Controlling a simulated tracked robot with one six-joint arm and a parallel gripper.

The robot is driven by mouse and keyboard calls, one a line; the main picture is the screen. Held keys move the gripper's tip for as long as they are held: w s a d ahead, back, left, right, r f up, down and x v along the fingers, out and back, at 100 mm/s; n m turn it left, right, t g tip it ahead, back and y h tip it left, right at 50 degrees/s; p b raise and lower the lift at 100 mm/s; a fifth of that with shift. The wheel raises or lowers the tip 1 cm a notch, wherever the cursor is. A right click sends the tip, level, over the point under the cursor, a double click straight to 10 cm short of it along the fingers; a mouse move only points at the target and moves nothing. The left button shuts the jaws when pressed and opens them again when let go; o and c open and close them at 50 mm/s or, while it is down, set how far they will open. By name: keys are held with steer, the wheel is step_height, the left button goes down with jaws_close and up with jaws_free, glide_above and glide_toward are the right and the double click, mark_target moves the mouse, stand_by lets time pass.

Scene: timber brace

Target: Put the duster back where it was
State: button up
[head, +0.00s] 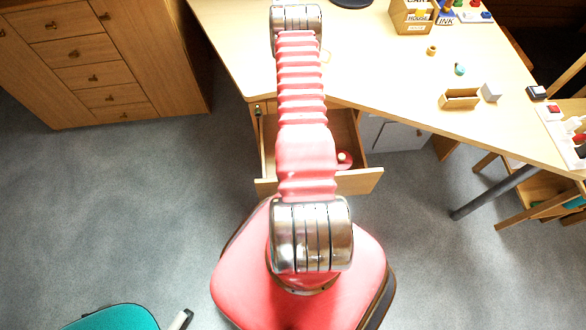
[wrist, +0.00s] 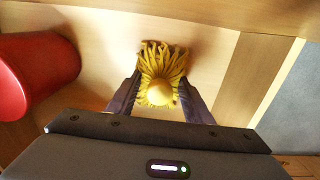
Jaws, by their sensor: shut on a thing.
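In the wrist view, the duster (wrist: 163,62) is a yellow tuft of strands with a rounded pale yellow knob facing the camera. My gripper (wrist: 160,88) is shut on it, one dark finger on each side near the knob. The strands point away from the camera over a pale wooden surface; I cannot tell whether they touch it. In the head view, my own arm hides the gripper and the duster. An open drawer (head: 372,180) sticks out below the desk, partly hidden behind my arm.
A red rounded object (wrist: 38,75) stands left of the duster in the wrist view. A red item (head: 344,160) lies in the drawer. The desk (head: 400,70) holds a small open wooden box (head: 459,104) and a labelled box (head: 412,22). A wooden cabinet (head: 80,50) stands left; grey floor lies between.

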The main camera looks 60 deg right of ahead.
steer(key=o, duration=1.4)
steer(key=shift+f, duration=0.1)
step_height(320, 180, up, 12)
stand_by(0.7)
steer(key=shift+w, duration=0.1)
